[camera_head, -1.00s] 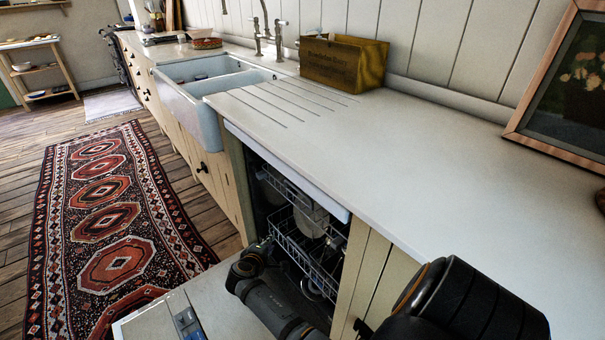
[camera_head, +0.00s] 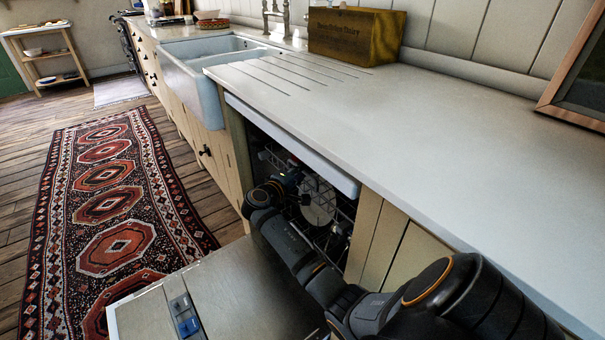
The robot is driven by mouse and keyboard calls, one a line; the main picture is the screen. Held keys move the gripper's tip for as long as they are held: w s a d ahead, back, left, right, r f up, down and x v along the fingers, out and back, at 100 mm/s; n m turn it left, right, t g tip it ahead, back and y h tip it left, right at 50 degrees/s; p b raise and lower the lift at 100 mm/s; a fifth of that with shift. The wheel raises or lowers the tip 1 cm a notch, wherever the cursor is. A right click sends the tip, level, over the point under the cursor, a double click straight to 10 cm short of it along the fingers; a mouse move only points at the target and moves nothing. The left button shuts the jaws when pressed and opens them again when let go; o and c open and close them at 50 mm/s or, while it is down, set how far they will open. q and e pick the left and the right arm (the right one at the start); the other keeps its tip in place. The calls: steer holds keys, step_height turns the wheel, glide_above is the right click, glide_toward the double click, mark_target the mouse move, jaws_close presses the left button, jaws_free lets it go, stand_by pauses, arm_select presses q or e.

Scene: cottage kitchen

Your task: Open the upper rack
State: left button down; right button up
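The dishwasher's door (camera_head: 235,305) lies folded down and its dark interior is open under the counter. The wire upper rack (camera_head: 345,207) shows inside, with a pale round dish (camera_head: 318,203) behind the wires. How far the rack is drawn out is hard to tell. My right arm comes in from the lower right across the opening. My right gripper (camera_head: 290,180) is at the front left of the rack, close to its wires. The arm hides much of the rack, and I cannot tell whether the fingers touch it or are closed. My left gripper is not in view.
The white counter (camera_head: 420,120) overhangs the opening, and cabinet panels (camera_head: 385,245) stand to its right. A wooden box (camera_head: 352,35) and a sink (camera_head: 205,65) are further back. A patterned rug (camera_head: 110,205) covers the floor at left.

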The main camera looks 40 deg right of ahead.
steer(key=shift+w+d+f, duration=0.1)
steer(key=shift+w+d, duration=0.05)
steer(key=shift+d, duration=0.4)
steer(key=shift+c, duration=0.4)
jaws_close()
steer(key=shift+a, duration=0.15)
